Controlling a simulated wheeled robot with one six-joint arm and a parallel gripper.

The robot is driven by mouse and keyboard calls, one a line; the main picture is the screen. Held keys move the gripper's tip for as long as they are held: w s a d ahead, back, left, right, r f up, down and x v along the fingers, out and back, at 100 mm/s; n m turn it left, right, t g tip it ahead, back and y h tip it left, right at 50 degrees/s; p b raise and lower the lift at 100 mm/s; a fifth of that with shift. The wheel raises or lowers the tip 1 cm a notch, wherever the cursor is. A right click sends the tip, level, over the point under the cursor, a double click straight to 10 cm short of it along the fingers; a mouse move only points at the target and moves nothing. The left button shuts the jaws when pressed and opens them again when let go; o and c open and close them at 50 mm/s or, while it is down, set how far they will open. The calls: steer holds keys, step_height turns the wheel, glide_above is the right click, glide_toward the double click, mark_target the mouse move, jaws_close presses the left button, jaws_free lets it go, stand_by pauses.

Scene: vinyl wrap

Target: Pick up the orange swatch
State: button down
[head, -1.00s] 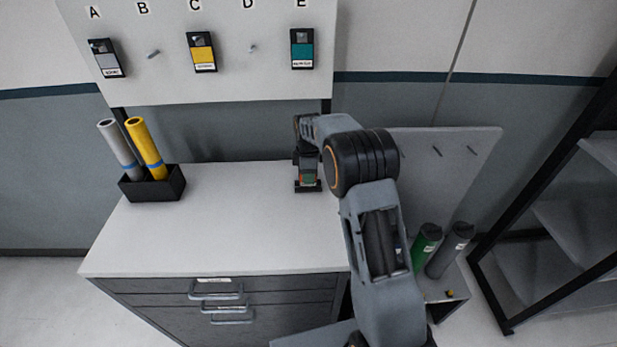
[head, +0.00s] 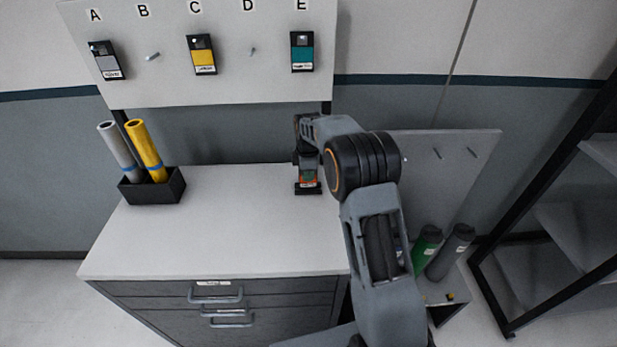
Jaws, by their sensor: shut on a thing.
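My gripper (head: 307,164) is over the back right part of the white cabinet top, close below the board's right edge. It is shut on a small dark-framed swatch (head: 308,185) that shows orange-red with some green. The swatch hangs just under the jaws, partly covered by them. I cannot tell whether its lower edge touches the cabinet top. My fingertips are small and partly hidden by the arm.
The board (head: 225,85) above holds a grey swatch (head: 108,62) at A, yellow (head: 203,57) at C and teal (head: 302,54) at E. Pegs at B and D are bare. A black holder (head: 172,188) with two rolls stands left. The cabinet top (head: 220,235) is mostly clear.

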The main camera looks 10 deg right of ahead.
step_height(320, 180, up, 2)
steer(key=shift+r+b, duration=0.15)
steer(key=shift+b, duration=0.2)
steer(key=s+a+r+b, duration=0.3)
steer(key=s+a+r, duration=0.4)
steer(key=s+r, duration=0.3)
steer(key=shift+s+a, duration=0.25)
steer(key=shift+s, duration=0.7)
